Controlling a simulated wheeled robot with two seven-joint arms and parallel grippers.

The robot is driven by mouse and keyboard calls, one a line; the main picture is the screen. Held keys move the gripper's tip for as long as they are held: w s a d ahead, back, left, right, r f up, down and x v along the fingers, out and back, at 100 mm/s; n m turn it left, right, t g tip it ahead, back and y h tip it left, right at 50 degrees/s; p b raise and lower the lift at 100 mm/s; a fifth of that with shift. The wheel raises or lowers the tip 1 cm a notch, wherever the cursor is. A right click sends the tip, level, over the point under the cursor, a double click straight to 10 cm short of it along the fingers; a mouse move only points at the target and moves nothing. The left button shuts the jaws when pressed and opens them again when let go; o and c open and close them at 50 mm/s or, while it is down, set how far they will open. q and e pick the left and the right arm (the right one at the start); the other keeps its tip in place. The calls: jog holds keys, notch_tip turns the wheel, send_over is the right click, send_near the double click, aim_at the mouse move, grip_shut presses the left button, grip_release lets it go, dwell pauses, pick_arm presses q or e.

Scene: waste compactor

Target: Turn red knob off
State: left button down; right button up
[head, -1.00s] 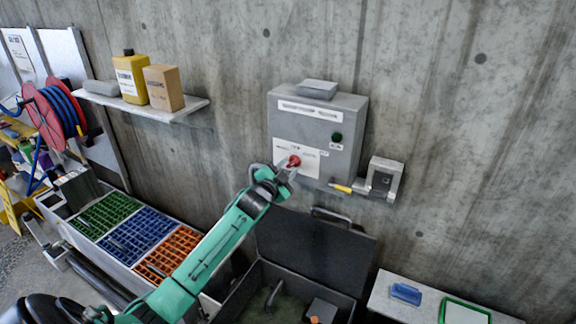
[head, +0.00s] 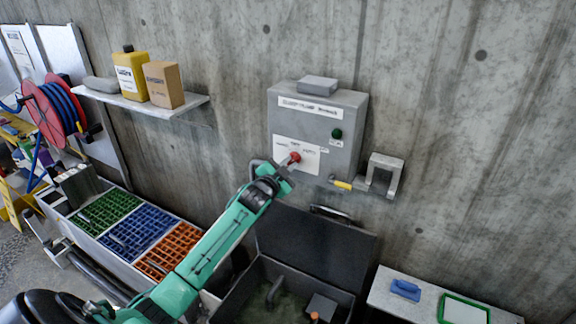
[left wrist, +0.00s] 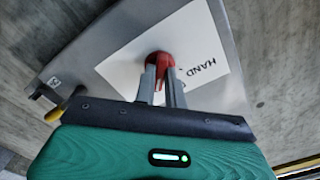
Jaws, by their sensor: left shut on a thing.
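The red knob (head: 294,157) sits on a white label low on the front of a grey control box (head: 350,112) fixed to the wall. My left gripper (head: 286,168) reaches up to it from below left. In the left wrist view, the two grey fingers (left wrist: 161,82) are shut on the red knob (left wrist: 160,61), one finger on each side. The label behind it shows the word HAND, partly hidden. The wrist view is strongly tilted against the box. My right gripper is not in view.
A green button (head: 337,134) is on the box's upper right. A bracket with a yellow-handled lever (head: 342,184) is just right below the box. An open dark bin (head: 330,246) stands beneath. A shelf (head: 150,103) with containers is to the left.

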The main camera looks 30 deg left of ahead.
pick_arm(q)
jog(key=n, duration=0.4)
jog(key=shift+n, duration=0.3)
jog(key=shift+f+n, duration=0.1)
jog(key=shift+n, duration=1.7)
jog(key=c, duration=1.5)
grip_release()
jog(key=shift+o, duration=0.2)
jog(key=shift+s, duration=0.1)
